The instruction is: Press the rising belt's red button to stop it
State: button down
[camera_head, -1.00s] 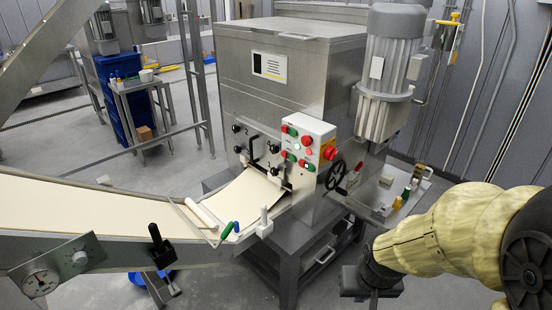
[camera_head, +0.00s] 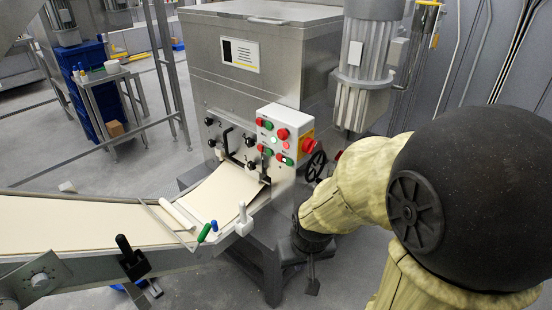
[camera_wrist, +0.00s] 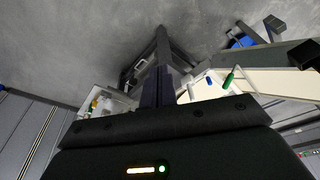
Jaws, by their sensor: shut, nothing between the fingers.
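The rising belt (camera_head: 75,224) carries a pale dough sheet from the left up to the steel machine. A white control box (camera_head: 285,130) on the machine's front has several red and green buttons, among them a red one (camera_head: 282,134) on its front and a large red one (camera_head: 309,145) on its right side. I cannot read which button belongs to the belt. My gripper (camera_head: 313,283) is shut and empty, pointing down, below and right of the box and apart from it. Its fingers also show in the wrist view (camera_wrist: 158,88); the buttons do not appear there.
A grey motor (camera_head: 370,60) stands at the right of the machine. Green and blue handles (camera_head: 204,232) and a white clamp (camera_head: 243,220) stick up at the belt's edge.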

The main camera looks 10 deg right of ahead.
aim_at(279, 158)
jog(key=w+a+f+m+t+h+p, duration=0.1)
jog(key=w+m+t, duration=0.6)
jog(key=w+m, duration=0.7)
jog(key=w+a+f+m+t+h+p, duration=0.1)
jog(key=w+m+t, duration=0.6)
jog(key=w+m, duration=0.7)
jog(key=w+a+f+p, duration=0.1)
jog(key=w+a+f, duration=0.1)
jog(key=w, duration=0.6)
jog(key=shift+w, duration=0.15)
jog(key=w+d, duration=0.5)
jog(key=d, duration=0.2)
